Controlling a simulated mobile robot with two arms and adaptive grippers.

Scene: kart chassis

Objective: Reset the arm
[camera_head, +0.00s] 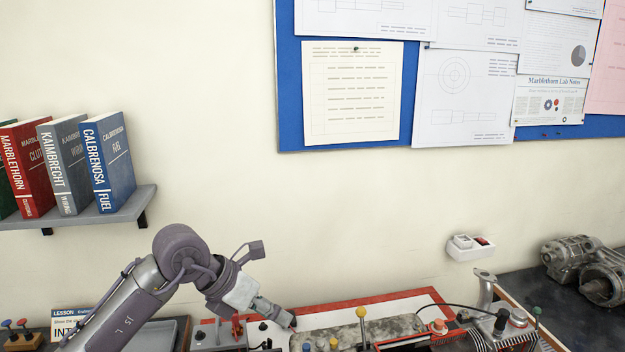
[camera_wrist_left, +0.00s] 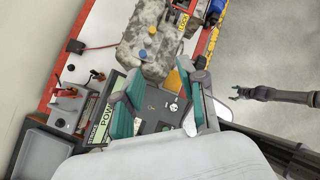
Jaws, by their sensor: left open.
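My left arm (camera_head: 130,300) comes in from the lower left in the head view and bends down to the right. My left gripper (camera_head: 286,318) is small there, low over the work area. In the left wrist view its two teal-padded fingers (camera_wrist_left: 163,72) stand apart, with nothing visible between the pads. Beyond them lie a dark panel with labels and a mottled grey block (camera_wrist_left: 150,40), which also shows in the head view (camera_head: 380,331). At the right of the wrist view a dark arm with a small gripper (camera_wrist_left: 239,94) reaches in over the floor; its jaw state is unclear.
A red-edged board (camera_head: 400,298) carries the block, coloured knobs and a cable. A grey tray (camera_wrist_left: 40,155) lies beside it. A bookshelf (camera_head: 85,212) hangs at left and a blue pinboard (camera_head: 286,90) above. Metal machinery (camera_head: 585,268) sits at right.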

